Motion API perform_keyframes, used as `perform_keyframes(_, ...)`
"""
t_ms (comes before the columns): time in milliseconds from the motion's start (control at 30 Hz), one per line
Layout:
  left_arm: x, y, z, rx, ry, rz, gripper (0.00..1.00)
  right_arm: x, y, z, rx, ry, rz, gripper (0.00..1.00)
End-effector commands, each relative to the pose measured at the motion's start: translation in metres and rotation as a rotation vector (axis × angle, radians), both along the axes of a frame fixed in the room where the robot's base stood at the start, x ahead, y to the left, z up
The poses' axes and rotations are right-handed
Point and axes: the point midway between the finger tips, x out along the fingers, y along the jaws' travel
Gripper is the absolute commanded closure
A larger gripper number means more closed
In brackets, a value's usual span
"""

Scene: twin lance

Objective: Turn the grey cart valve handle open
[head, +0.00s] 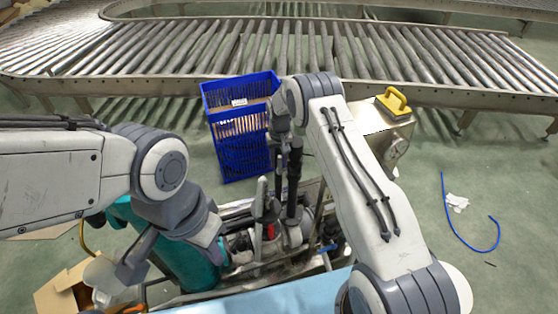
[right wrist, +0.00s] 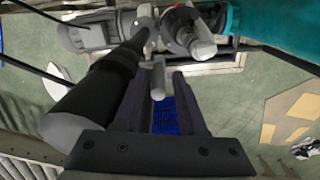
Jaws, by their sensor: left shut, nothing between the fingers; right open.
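A grey lever (head: 262,190) stands upright left of the black post (head: 294,185) on the cart in the head view. In the right wrist view a grey rod (right wrist: 158,76) shows near the tips of my right gripper (right wrist: 159,88), which is open. I cannot tell whether the rod touches a finger. Another grey rod (right wrist: 203,42) stands by a red ring further off. The black post (right wrist: 100,85) stands close beside one finger. My left gripper (head: 238,244) is shut and empty, low beside the teal cylinder (head: 190,264); its fingertips are hard to make out.
A blue crate stack (head: 240,148) stands behind the cart. A roller conveyor (head: 230,50) runs across the back. A blue hose (head: 460,238) lies on the open green floor; an open carton (head: 60,293) is lower left.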

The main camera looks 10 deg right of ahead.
Motion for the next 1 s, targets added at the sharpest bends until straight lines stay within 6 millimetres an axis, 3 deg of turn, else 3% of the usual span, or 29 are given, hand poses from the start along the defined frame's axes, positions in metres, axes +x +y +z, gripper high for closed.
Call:
perform_keyframes(267,0.0,0.0,0.003,0.0,0.0,0.0,1.0,0.0,-0.003,0.003,-0.003,0.0,-0.001,0.49)
perform_keyframes(800,0.0,0.0,0.045,0.0,0.0,0.0,1.0,0.001,-0.005,0.077,-0.002,-0.008,-0.006,0.49)
perform_keyframes(1000,0.0,0.0,0.047,0.0,0.0,0.0,1.0,-0.001,-0.005,0.081,-0.001,-0.002,-0.007,0.49)
